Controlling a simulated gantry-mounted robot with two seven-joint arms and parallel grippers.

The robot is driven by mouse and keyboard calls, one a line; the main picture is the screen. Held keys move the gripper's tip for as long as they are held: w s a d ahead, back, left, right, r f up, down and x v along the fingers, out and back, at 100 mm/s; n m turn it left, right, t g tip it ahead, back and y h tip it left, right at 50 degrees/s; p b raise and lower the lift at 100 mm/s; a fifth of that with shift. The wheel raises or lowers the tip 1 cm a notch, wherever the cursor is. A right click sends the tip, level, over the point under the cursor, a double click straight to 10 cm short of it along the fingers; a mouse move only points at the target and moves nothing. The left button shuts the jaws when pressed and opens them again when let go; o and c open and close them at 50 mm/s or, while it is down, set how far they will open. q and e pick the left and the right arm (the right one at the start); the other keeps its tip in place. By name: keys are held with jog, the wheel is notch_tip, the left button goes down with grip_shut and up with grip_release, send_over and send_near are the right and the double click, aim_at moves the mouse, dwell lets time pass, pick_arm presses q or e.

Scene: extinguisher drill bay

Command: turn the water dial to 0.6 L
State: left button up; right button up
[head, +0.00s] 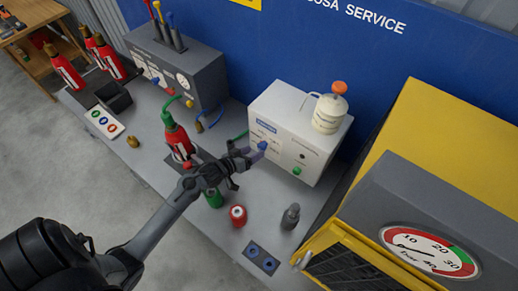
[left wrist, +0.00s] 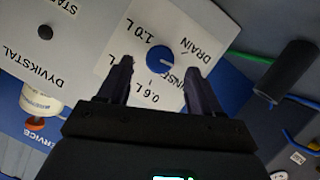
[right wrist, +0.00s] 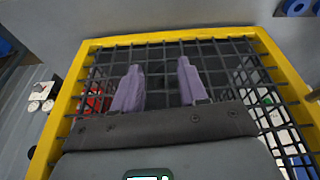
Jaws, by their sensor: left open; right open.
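The blue water dial (left wrist: 160,58) is on the white panel of the machine (head: 302,112); it also shows in the head view (head: 262,145). Labels 1.0 L, 0.6 L, DRAIN and a partly covered RINSE surround it. A pale mark on the dial points to the right in the left wrist view, toward the DRAIN and RINSE side, not at 0.6 L. My left gripper (left wrist: 157,68) is open, its fingers either side of the dial; I cannot tell if they touch it. My right gripper (right wrist: 160,72) is open and empty above a black mesh.
The mesh has a yellow frame (right wrist: 170,38), part of the yellow cabinet (head: 440,140) at the right. A red extinguisher (head: 177,138) stands left of my left gripper. A green can (head: 214,198), a red can (head: 238,215) and a grey bottle (head: 290,216) stand on the bench.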

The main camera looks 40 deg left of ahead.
aim_at(260, 149)
pick_arm(q)
jog(key=shift+x, duration=2.1)
jog(key=shift+c, duration=0.5)
jog(key=c, duration=1)
